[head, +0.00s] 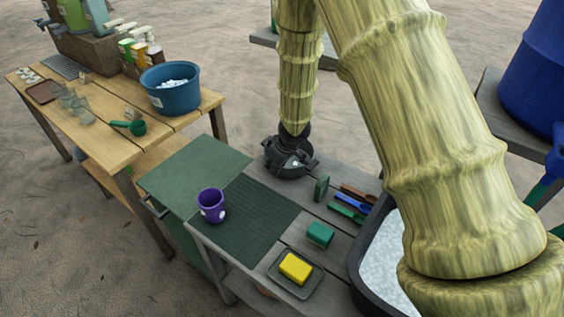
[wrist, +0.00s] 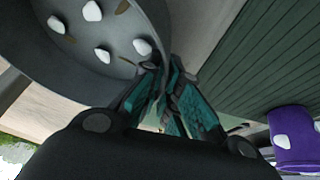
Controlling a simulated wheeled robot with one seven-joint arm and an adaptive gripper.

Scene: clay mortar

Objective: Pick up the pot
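The dark grey pot (head: 274,169) with white spots is at the back edge of the grey plank table in the head view, below my arm. My gripper (head: 293,157) points down at it and covers part of it. In the wrist view the pot (wrist: 75,60) fills the upper left, with its spotted inside showing. My gripper's teal fingers (wrist: 164,85) straddle the pot's wall, one inside and one outside. They look closed on the wall near the rim. I cannot see clear space between the pot and the table.
A purple spotted cup (head: 211,205) stands on the dark green ribbed mat (head: 245,232), and it shows in the wrist view (wrist: 293,142). Green blocks, a yellow sponge (head: 295,267), small tools and a sink (head: 379,262) lie nearer. A wooden table (head: 110,150) with a blue tub (head: 171,95) stands left.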

